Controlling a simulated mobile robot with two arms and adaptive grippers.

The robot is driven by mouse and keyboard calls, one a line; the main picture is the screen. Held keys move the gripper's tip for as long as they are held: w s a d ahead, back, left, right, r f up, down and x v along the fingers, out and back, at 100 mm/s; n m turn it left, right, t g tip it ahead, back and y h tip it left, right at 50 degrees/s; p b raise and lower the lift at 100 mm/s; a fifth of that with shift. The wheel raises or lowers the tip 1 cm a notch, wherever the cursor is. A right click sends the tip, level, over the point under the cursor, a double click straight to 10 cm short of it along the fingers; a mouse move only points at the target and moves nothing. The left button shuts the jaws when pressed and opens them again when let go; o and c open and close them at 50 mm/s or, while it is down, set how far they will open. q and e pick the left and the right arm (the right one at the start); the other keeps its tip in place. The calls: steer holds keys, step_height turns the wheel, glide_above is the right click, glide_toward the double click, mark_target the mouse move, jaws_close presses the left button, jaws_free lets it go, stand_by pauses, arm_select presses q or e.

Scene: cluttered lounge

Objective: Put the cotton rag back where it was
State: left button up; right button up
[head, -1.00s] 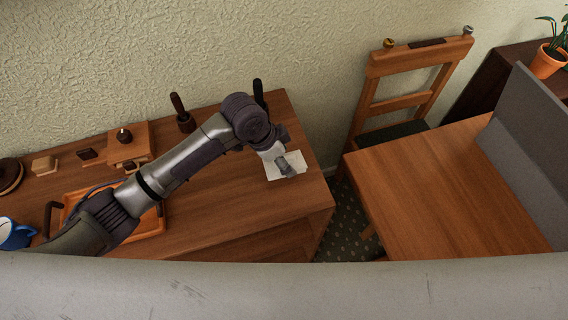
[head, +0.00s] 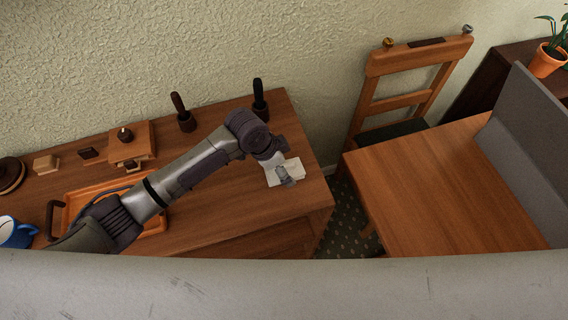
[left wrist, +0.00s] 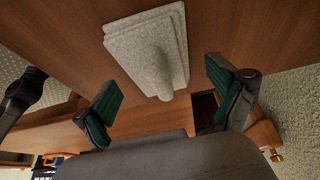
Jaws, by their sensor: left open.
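The cotton rag (head: 296,168) is a whitish folded pad near the right end of the wooden sideboard (head: 232,215). In the left wrist view the rag (left wrist: 137,37) looks like a flat layered pad with a raised lump in its middle. My left gripper (head: 285,178) is over the rag's near part in the head view and hides some of it. In the left wrist view its two green-padded fingers (left wrist: 165,104) are spread apart with nothing between their tips, and the rag is beyond them. My right gripper is not in view.
Two dark-handled tools (head: 182,113) stand along the wall side. An orange tray (head: 155,225) lies partly under my left arm, with a blue mug (head: 14,234) at far left. A wooden chair (head: 415,60) and table (head: 440,190) stand right, across a floor gap.

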arm_select(q)
steer(key=v, duration=1.2)
steer(key=shift+r, duration=0.2)
steer(key=shift+d, duration=0.1)
